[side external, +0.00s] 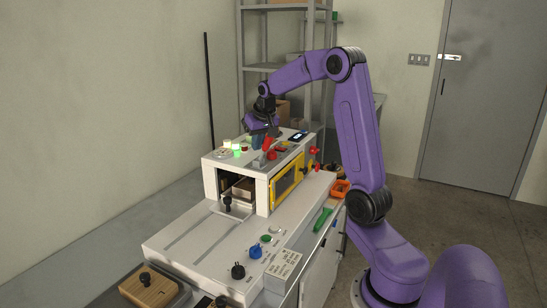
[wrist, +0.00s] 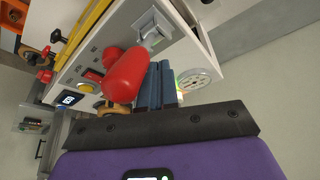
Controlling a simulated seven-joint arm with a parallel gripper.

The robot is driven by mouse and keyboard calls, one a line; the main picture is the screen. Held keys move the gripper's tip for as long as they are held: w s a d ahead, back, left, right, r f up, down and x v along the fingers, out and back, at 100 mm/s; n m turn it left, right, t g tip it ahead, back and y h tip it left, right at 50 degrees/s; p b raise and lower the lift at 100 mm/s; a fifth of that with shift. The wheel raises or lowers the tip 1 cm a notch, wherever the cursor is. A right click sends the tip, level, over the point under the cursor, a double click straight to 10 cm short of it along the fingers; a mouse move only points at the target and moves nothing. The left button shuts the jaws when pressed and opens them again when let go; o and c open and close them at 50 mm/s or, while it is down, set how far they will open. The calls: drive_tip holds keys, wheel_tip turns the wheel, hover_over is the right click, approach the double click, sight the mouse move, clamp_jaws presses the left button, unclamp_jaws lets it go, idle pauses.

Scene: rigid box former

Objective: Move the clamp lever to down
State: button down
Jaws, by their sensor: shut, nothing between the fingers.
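A lever with a thick red grip, which looks like the clamp lever, stands up from the box former's top. Its red grip (wrist: 125,72) is large in the wrist view, close to the camera, with a metal bracket (wrist: 152,30) beyond it. In the side external view the red grip (side external: 266,144) shows just below my gripper (side external: 264,130). My gripper (wrist: 161,68) is shut and empty, its blue-grey fingers right beside the grip. I cannot tell whether they touch it. The box former (side external: 211,182) is a white housing on a bench.
A round dial (wrist: 195,82) and lit green lamps (side external: 237,150) share the top. A small display (wrist: 69,99) and several knobs are close by. A yellow-framed window (side external: 287,184) is on the housing's side. An orange bin (side external: 341,188) stands beside it. Grey shelving (side external: 242,65) rises behind.

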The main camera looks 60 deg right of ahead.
drive_tip(key=shift+w, duration=0.9)
wheel_tip(320, 180, up, 8)
idle(0.9)
